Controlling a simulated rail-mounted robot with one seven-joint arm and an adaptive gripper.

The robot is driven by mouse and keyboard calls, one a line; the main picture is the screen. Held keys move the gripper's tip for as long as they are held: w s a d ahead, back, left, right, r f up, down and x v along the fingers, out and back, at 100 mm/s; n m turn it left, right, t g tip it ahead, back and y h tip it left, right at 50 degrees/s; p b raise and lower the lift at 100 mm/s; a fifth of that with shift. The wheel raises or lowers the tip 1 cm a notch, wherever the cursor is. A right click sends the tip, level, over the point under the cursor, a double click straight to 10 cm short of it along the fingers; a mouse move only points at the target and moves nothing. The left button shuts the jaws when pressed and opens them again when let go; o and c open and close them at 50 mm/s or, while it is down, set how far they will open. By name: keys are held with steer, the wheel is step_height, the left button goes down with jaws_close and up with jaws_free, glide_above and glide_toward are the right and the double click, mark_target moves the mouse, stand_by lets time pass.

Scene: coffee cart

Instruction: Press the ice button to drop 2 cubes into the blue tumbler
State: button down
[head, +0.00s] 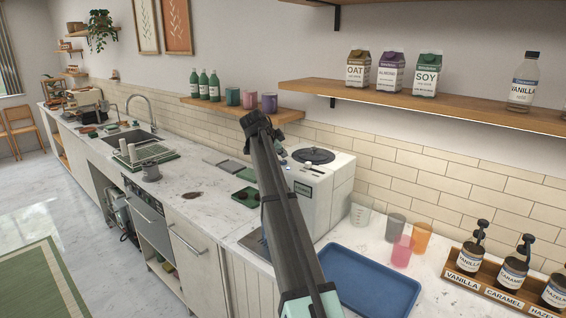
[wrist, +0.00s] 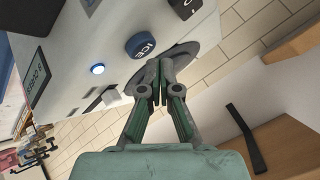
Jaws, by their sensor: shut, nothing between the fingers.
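The white ice machine (head: 338,188) stands on the counter, partly hidden behind my arm. In the wrist view, its blue ICE button (wrist: 140,46) is on the panel just beyond my fingertips, slightly left. A lit round light (wrist: 97,69) and a display reading CUBES (wrist: 39,77) are further left; its number is hard to read. My gripper (wrist: 160,92) is shut and empty, its tips pointing at the machine near the button; contact cannot be told. I cannot make out the blue tumbler for certain.
A blue tray (head: 372,290) lies right of the machine. A grey cup (head: 396,227), a pink cup (head: 402,252) and an orange cup (head: 422,237) stand behind it. A syrup rack (head: 480,284) is at far right. A wooden shelf (head: 430,104) overhangs the counter.

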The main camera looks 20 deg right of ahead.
mark_target(282, 162)
steer(key=shift+r, duration=0.15)
steer(key=shift+r+p, duration=0.45)
steer(key=shift+r, duration=1.95)
